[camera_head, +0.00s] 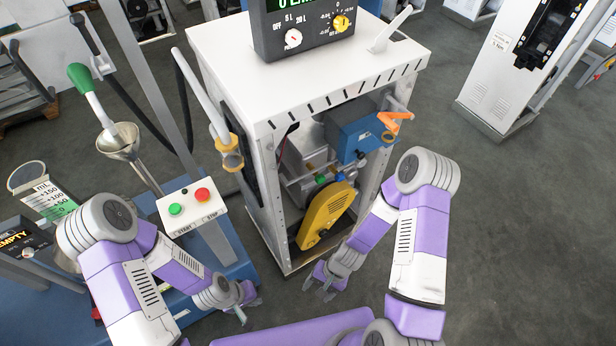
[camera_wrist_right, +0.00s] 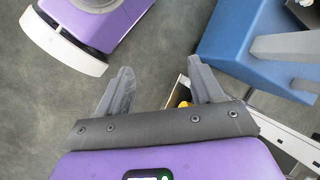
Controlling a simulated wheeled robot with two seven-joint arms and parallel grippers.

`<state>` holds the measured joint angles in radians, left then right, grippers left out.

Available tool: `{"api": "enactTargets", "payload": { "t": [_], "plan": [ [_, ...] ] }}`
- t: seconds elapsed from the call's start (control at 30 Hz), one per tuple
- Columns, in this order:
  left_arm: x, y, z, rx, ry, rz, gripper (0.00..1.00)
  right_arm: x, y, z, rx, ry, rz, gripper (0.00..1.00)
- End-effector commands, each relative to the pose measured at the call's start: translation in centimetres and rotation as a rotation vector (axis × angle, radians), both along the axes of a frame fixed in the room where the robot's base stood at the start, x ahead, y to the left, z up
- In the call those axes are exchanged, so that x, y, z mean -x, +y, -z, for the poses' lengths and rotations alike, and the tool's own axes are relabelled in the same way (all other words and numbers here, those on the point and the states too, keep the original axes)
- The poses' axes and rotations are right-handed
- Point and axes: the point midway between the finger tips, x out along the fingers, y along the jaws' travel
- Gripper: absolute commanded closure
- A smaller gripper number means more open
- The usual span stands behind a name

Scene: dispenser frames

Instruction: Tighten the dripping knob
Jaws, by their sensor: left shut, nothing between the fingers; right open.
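The white dispenser cabinet (camera_head: 300,75) stands open at the front, in the middle of the head view. Inside it are a small yellow knob (camera_head: 310,166), a green knob (camera_head: 320,180) and a blue knob (camera_head: 340,177), above a yellow belt guard (camera_head: 325,215). I cannot tell which knob drips; no drop shows. My right gripper (camera_head: 319,291) is open and empty, low in front of the cabinet opening, below and apart from the knobs; its spread fingers show in the right wrist view (camera_wrist_right: 158,82). My left gripper (camera_head: 243,308) is shut and empty, lower left of the cabinet.
A blue box (camera_head: 355,135) with an orange handle (camera_head: 396,116) sits at the upper right of the opening. A START/STOP panel (camera_head: 190,205) and a metal funnel (camera_head: 118,142) stand left. Open grey floor (camera_head: 520,230) lies to the right.

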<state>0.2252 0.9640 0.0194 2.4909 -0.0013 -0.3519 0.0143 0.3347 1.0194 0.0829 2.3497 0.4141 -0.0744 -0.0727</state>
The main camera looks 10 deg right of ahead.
Motion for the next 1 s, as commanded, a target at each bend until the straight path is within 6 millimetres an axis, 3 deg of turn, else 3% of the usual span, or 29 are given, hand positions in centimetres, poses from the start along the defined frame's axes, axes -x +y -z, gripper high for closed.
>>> {"api": "enactTargets", "payload": {
  "t": [0.03,0.17,0.27,0.37,0.47,0.5,0.63,0.8,0.9,1.0],
  "plan": [
    [0.0,0.0,1.0,0.001,-0.001,0.001,1.00,-0.5,0.7,1.2,-0.044,0.073,0.096,0.33],
    [0.0,0.0,2.3,0.001,-0.001,0.001,1.00,-3.0,3.3,1.6,-0.216,0.242,0.358,0.33],
    [0.0,0.0,3.3,0.001,-0.001,0.001,1.00,-7.0,5.1,1.3,-0.391,0.324,0.574,0.33],
    [0.0,0.0,4.3,0.000,0.000,0.001,1.00,-12.4,5.5,0.5,-0.595,0.359,0.801,0.33],
    [0.0,0.0,5.3,0.000,0.000,0.001,1.00,-18.8,3.9,-0.5,-0.818,0.340,1.035,0.33],
    [0.0,0.0,5.6,0.000,0.000,0.001,1.00,-21.3,2.7,-0.8,-0.904,0.316,1.126,0.33],
    [0.0,0.0,6.6,0.000,0.000,0.001,1.00,-27.8,-2.8,-1.8,-1.145,0.204,1.385,0.33],
    [0.0,0.0,7.2,0.000,0.000,0.001,1.00,-31.8,-8.7,-2.4,-1.322,0.066,1.585,0.33],
    [0.0,0.0,7.3,0.000,0.000,0.001,1.00,-32.6,-10.5,-2.6,-1.367,0.024,1.639,0.33],
    [0.0,0.0,7.5,0.000,0.000,0.001,1.00,-33.4,-10.9,-2.6,-1.383,0.006,1.658,0.33]
  ]
}}
